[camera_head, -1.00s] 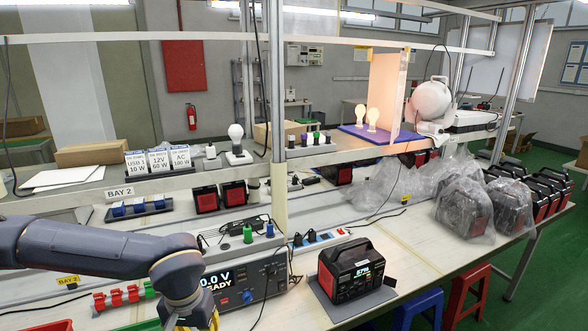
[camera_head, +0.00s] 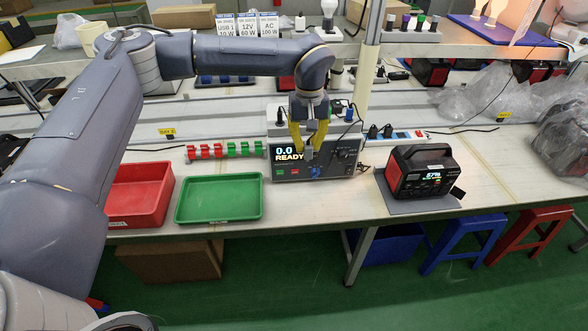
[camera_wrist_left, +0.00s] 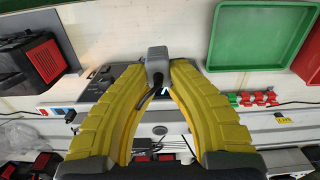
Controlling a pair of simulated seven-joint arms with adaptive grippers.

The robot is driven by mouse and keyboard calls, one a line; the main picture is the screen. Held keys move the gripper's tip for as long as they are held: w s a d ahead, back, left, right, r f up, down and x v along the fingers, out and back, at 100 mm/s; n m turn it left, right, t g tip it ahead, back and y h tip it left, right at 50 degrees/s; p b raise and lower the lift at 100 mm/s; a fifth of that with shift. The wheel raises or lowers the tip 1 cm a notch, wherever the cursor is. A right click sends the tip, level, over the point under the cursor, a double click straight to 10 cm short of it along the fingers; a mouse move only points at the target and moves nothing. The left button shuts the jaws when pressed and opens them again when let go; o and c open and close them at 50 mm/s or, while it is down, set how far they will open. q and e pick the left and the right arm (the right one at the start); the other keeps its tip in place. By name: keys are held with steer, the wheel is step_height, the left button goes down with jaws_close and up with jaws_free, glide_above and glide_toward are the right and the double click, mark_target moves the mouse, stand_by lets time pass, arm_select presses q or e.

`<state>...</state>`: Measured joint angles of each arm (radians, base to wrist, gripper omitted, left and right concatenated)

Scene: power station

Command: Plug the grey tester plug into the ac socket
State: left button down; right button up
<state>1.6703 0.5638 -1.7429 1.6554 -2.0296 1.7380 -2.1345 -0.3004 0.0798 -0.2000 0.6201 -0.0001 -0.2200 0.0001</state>
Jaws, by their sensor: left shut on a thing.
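My left gripper (camera_head: 308,150), with yellow fingers, points down in front of the tester (camera_head: 350,158), whose display reads 0.0 READY. In the left wrist view its fingertips (camera_wrist_left: 157,66) are shut on the grey tester plug (camera_wrist_left: 157,58), a small grey block with a dark cable. The plug also shows small between the fingers in the head view (camera_head: 311,125). The black and red power station (camera_head: 424,172) stands on a grey mat to the right, with a lit percentage display. It also shows at the left of the left wrist view (camera_wrist_left: 32,68). Its ac socket is too small to make out. My right gripper is out of view.
A green tray (camera_head: 219,219) and a red bin (camera_head: 146,222) stand left of the tester. A row of red and green connectors (camera_head: 225,150) lies behind them. A white power strip (camera_head: 402,135) lies behind the power station. The bench front between tester and power station is mostly clear.

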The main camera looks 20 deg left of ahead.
arm_select(q)
steer(key=w+a+r+n, duration=0.3)
steer(key=w+n, duration=0.3)
steer(key=n, duration=0.2)
steer(key=w+a+r+n, duration=0.3)
steer(key=w+n, duration=0.4)
steer(key=n, duration=0.2)
steer(key=shift+a+r+n, duration=0.25)
steer(key=shift+r+n, duration=0.05)
steer(key=shift+r, duration=0.1)
steer(key=shift+w+f, duration=0.1)
steer(key=shift+f, duration=3)
steer(key=shift+f, duration=0.2)
steer(key=c, duration=1.3)
jaws_free()
steer(key=shift+o, duration=0.2)
